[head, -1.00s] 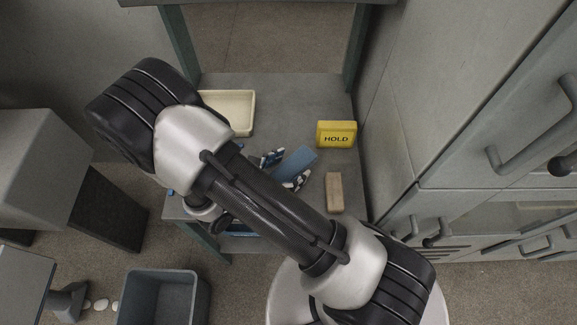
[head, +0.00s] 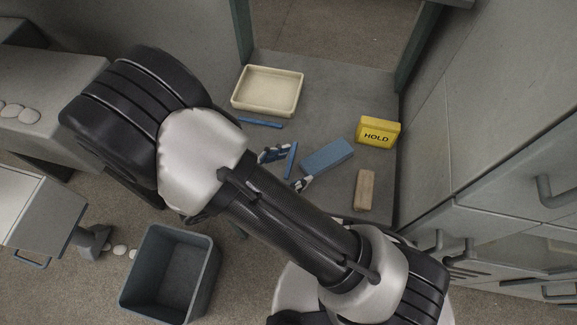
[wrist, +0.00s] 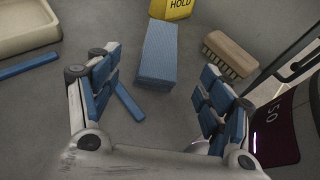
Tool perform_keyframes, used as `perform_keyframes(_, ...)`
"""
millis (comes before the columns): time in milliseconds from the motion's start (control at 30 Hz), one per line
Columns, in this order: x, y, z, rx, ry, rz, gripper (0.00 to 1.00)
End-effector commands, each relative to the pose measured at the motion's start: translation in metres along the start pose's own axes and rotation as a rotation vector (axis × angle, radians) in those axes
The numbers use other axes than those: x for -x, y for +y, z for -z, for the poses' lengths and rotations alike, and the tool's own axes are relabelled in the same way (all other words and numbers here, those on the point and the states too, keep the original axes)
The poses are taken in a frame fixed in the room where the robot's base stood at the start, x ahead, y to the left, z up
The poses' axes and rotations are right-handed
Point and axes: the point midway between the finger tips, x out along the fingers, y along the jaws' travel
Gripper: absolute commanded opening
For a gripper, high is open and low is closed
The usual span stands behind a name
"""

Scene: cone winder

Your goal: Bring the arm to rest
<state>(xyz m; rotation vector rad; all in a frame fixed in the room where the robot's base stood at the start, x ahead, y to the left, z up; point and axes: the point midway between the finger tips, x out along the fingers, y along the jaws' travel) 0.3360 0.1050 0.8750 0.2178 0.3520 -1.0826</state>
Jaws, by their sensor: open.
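My gripper (wrist: 158,98) is open and empty in the wrist view, with its blue-padded fingers spread wide above the grey table. In the head view its fingertips (head: 286,169) show beyond my arm, which hides the rest of it. A blue block (wrist: 158,54) lies on the table ahead of and between the fingers; it also shows in the head view (head: 327,157). A thin blue strip (wrist: 128,102) lies beside the left finger. A second blue strip (head: 261,122) lies in front of the cream tray (head: 268,110).
A yellow HOLD block (head: 378,132) and a wooden brush (head: 364,190) are on the table's right side. Grey cabinets with handles (head: 555,201) stand close on the right. An open grey bin (head: 171,271) is on the floor at lower left.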

Motion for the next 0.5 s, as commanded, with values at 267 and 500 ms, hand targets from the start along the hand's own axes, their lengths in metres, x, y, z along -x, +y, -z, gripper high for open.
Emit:
perform_keyframes(267, 0.009, -0.001, 0.0, 0.001, 0.0, 0.001, 0.73)
perform_keyframes(500, 0.008, -0.003, -0.017, -0.073, 0.04, 0.054, 0.73)
